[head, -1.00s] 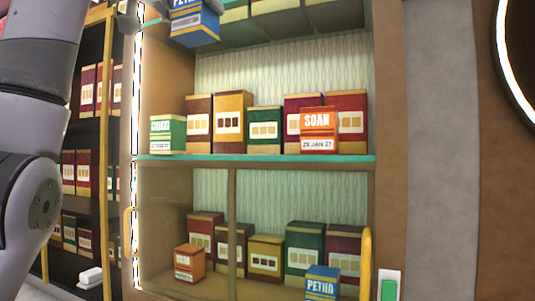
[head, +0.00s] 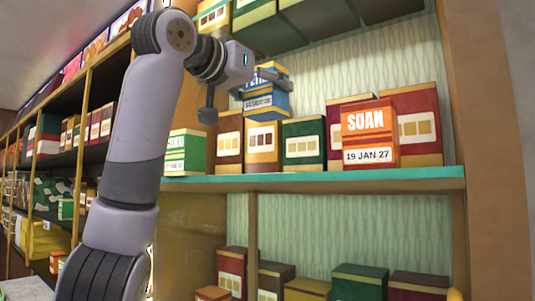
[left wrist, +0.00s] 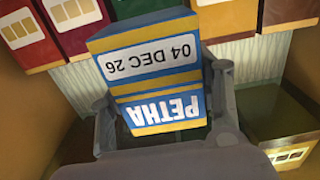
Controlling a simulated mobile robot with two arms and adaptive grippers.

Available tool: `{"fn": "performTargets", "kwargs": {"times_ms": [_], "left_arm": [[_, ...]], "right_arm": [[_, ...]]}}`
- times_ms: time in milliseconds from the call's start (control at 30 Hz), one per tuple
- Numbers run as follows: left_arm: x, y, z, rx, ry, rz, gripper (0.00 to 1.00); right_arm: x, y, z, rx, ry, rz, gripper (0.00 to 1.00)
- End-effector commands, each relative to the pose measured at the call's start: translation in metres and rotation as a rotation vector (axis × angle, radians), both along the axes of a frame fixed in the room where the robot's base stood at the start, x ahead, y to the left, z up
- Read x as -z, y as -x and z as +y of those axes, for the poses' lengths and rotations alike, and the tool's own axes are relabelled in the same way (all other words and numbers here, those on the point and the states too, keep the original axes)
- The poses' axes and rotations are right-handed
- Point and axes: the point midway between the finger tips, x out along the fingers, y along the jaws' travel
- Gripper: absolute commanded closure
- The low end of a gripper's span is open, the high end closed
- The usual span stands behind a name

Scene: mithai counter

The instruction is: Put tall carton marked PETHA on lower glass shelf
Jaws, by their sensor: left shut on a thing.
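The blue and yellow PETHA carton (head: 266,103) is in the jaws of my left gripper (head: 262,80), in front of the cabinet and above the teal-edged shelf (head: 330,182). In the left wrist view the carton (left wrist: 152,58) shows PETHA and 04 DEC 26, upside down in the picture. The left gripper's fingers (left wrist: 165,115) are on both sides of it. My right gripper is out of view.
On the teal-edged shelf stand a green carton (head: 186,153), an orange SOAN carton (head: 370,135) and several maroon, yellow and green boxes. More boxes (head: 359,284) stand in the compartment below. Boxes also fill the shelf above.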

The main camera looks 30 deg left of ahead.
Motion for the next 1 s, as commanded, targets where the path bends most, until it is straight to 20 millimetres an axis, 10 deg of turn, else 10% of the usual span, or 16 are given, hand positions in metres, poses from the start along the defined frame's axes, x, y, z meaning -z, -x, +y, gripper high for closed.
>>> {"fn": "performTargets", "kwargs": {"times_ms": [267, 1000], "left_arm": [[0.056, 0.001, 0.001, -0.001, -0.001, -0.002, 0.78], [0.107, 0.001, 0.0, 0.001, 0.002, -0.004, 0.78]], "right_arm": [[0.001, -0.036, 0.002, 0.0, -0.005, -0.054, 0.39], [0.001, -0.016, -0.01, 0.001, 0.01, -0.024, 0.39]]}}
